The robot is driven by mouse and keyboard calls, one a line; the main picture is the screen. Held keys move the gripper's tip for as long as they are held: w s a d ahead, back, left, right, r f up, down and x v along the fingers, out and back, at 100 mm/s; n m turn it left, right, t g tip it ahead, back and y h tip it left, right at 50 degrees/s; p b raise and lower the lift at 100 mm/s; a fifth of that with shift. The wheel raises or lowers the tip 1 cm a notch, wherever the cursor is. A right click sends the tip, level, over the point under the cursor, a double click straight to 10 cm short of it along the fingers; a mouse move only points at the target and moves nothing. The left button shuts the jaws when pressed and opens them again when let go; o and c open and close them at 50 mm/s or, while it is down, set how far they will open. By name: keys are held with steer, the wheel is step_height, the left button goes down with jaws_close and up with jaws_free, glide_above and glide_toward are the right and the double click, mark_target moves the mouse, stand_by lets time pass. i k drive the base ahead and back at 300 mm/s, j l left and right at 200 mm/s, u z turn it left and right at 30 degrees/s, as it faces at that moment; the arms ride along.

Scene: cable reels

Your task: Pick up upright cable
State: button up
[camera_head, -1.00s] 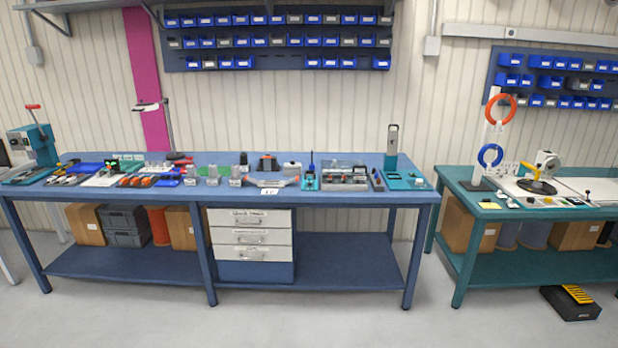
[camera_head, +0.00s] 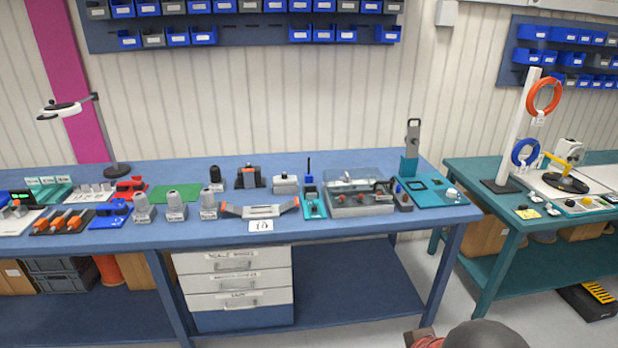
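A white post (camera_head: 516,127) stands upright on a dark base (camera_head: 499,187) at the left end of the teal table. An orange cable coil (camera_head: 546,81) hangs upright as a ring near its top. A blue cable coil (camera_head: 514,153) hangs upright lower down on the same post. White tags show beneath the coils. My gripper is not clearly in view. A dark rounded part and a small reddish-brown part show at the bottom edge, and I cannot tell what they are.
The teal table (camera_head: 497,225) also bears a yellow-armed device (camera_head: 562,162) over a dark disc, and a small control panel. The blue bench (camera_head: 330,238) on the left holds several tools and fixtures. A gap of floor separates the two. A black and yellow pedal (camera_head: 600,292) lies right.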

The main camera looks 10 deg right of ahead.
mark_target(308, 176)
steer(key=i+u, duration=0.1)
steer(key=i, duration=0.4)
steer(key=i+l+u, duration=0.1)
steer(key=i, duration=0.35)
steer(key=i+l+u, duration=0.1)
steer(key=i, duration=0.4)
steer(key=i+l+u, duration=0.1)
steer(key=i, duration=0.35)
steer(key=i+l+u, duration=0.1)
steer(key=i, duration=0.4)
steer(key=l, duration=0.1)
